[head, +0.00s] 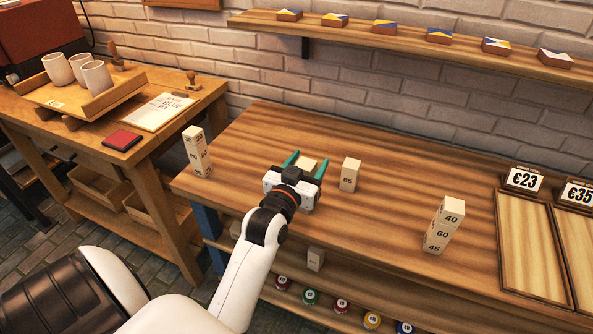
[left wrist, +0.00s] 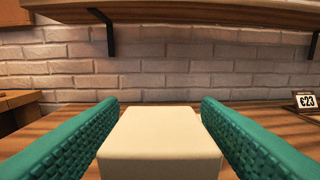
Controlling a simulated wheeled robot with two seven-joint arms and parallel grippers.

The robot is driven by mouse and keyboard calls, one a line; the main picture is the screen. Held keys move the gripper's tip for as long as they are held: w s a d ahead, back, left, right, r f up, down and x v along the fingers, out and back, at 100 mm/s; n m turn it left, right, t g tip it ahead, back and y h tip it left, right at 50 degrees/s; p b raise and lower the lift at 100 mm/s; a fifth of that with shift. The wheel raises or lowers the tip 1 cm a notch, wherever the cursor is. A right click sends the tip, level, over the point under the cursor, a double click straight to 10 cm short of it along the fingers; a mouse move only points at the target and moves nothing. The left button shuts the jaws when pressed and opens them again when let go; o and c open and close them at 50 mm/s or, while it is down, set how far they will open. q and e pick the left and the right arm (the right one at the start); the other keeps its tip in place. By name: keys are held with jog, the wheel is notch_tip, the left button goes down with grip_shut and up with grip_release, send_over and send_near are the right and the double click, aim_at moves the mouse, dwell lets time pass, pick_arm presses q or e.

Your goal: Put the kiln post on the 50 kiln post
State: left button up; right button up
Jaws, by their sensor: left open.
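My left gripper (head: 306,167) is over the middle table with its green fingers apart. A cream block, likely a kiln post (head: 308,164), is between the fingers; it also shows in the left wrist view (left wrist: 160,145), with a gap at the right finger. Its number is hidden. A post marked 65 (head: 350,174) stands just right of the gripper. A stack of posts (head: 197,152) stands at the table's left end; its small numbers are hard to read, so I cannot tell which is 50. Another stack, marked 40, 60 and 45 (head: 444,226), stands to the right. My right gripper is not in view.
A small post (head: 315,258) stands on the lower shelf, near several coloured pots (head: 341,306). Price signs (head: 523,181) and wooden trays (head: 532,255) lie at the right. The side table (head: 192,110) at the left holds cups (head: 97,78). A wall shelf (head: 400,42) runs above. Bare table lies between the posts.

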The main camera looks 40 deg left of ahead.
pick_arm(q)
jog(key=b+v, duration=0.1)
jog(key=v, duration=1)
